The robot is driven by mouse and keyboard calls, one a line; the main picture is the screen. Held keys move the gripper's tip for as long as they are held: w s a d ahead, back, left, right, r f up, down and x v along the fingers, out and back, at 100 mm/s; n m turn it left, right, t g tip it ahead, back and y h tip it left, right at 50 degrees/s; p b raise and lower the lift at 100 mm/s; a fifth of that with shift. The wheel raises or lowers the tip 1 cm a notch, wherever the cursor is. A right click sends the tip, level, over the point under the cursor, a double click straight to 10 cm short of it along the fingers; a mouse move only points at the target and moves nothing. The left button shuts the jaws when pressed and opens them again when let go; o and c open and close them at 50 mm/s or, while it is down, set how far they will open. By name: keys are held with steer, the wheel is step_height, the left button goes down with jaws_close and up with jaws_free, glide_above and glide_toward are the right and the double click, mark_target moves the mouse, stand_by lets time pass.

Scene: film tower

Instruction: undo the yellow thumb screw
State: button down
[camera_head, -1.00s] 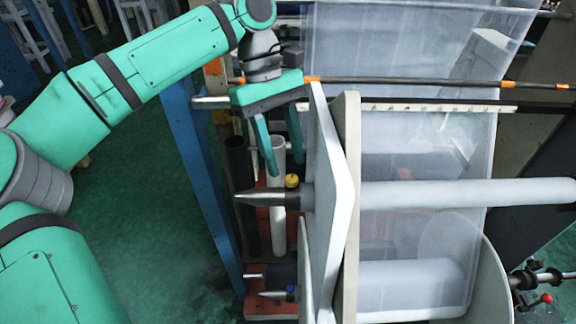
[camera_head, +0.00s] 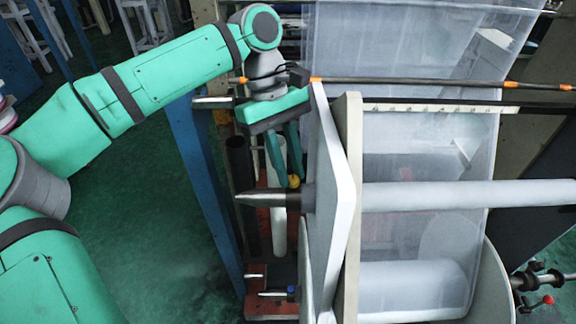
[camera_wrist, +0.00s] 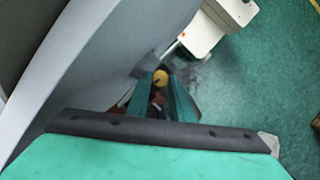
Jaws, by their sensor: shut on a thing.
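The yellow thumb screw (camera_head: 294,181) sits on top of the dark collar of the upper spindle (camera_head: 270,197), close to the white flange plate. My gripper (camera_head: 289,183) points down at it with its two green fingers. The fingers are shut on the screw, one on each side. In the wrist view the yellow screw head (camera_wrist: 160,77) shows between the fingertips of my gripper (camera_wrist: 161,84). The screw's shank is hidden.
The white flange plate (camera_head: 328,190) stands just right of my fingers. A dark rod with orange bands (camera_head: 430,83) runs across behind my wrist. A blue post (camera_head: 205,190) stands to the left. A lower spindle (camera_head: 273,294) lies below. Green floor is open at left.

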steer(key=n, duration=0.1)
steer(key=n+t, duration=0.1)
steer(key=n, duration=0.1)
steer(key=n+h, duration=0.1)
steer(key=n, duration=0.1)
steer(key=shift+s+a+t, duration=0.1)
steer(key=shift+s+t, duration=0.2)
steer(key=shift+s, duration=0.05)
steer(key=n, duration=0.2)
steer(key=n+t, duration=0.1)
steer(key=n, duration=0.1)
steer(key=n+t, duration=0.1)
steer(key=n, duration=0.1)
steer(key=shift+s+a+h, duration=0.1)
steer(key=shift+s+h, duration=0.15)
steer(key=shift+h, duration=0.15)
steer(key=n, duration=0.2)
steer(key=n+t, duration=0.1)
steer(key=n, duration=0.1)
steer(key=n+t, duration=0.1)
steer(key=shift+s+n+y, duration=0.25)
steer(key=shift+n+y, duration=0.05)
steer(key=shift+n, duration=0.1)
steer(key=n, duration=0.1)
steer(key=n+t, duration=0.1)
steer(key=n, duration=0.1)
steer(key=n+y, duration=0.1)
steer(key=shift+s+d+n+t, duration=0.1)
steer(key=shift+d+n+t, duration=0.2)
steer(key=shift+t, duration=0.1)
